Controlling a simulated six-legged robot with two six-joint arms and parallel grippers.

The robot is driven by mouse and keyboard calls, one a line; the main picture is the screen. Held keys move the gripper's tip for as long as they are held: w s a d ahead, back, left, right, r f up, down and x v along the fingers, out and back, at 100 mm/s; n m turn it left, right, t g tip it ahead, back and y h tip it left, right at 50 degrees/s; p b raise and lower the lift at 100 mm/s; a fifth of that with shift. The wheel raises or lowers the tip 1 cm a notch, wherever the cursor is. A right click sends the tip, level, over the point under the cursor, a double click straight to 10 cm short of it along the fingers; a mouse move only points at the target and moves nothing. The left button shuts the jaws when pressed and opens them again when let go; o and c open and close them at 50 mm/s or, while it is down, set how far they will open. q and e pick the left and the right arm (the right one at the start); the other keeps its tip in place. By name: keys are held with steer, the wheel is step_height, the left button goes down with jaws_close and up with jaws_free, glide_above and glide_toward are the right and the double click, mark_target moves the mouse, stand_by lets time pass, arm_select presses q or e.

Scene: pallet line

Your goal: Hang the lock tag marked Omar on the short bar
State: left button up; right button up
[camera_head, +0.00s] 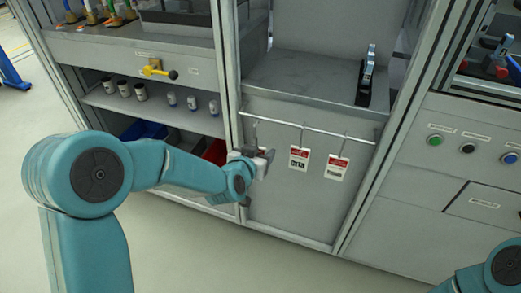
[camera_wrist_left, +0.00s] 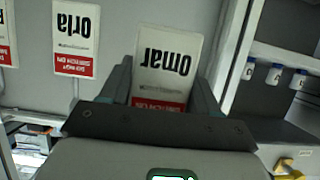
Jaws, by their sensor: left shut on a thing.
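My left gripper (camera_head: 262,160) is shut on the white and red lock tag marked Omar (camera_wrist_left: 165,55), which stands between its fingers in the left wrist view, upside down there. In the head view the gripper is just below the left end of the short bar (camera_head: 310,129) and mostly hides the tag. A thin hook shows on the bar above the gripper; I cannot tell if the tag hangs from it. The tag marked Orla (camera_wrist_left: 76,35) hangs beside it and shows in the head view (camera_head: 299,159). Another tag (camera_head: 337,168) hangs farther right.
The bar runs across a grey cabinet front under a shelf (camera_head: 300,80). An upright post (camera_head: 226,75) stands close left of the gripper. Left are a yellow-handled valve (camera_head: 156,70) and small containers (camera_head: 140,92). Right is a button panel (camera_head: 468,148).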

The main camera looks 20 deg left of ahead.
arm_select(q)
steer(key=s+b, duration=0.1)
steer(key=s, duration=0.5)
steer(key=shift+s, duration=0.2)
stand_by(0.5)
steer(key=shift+a, duration=0.1)
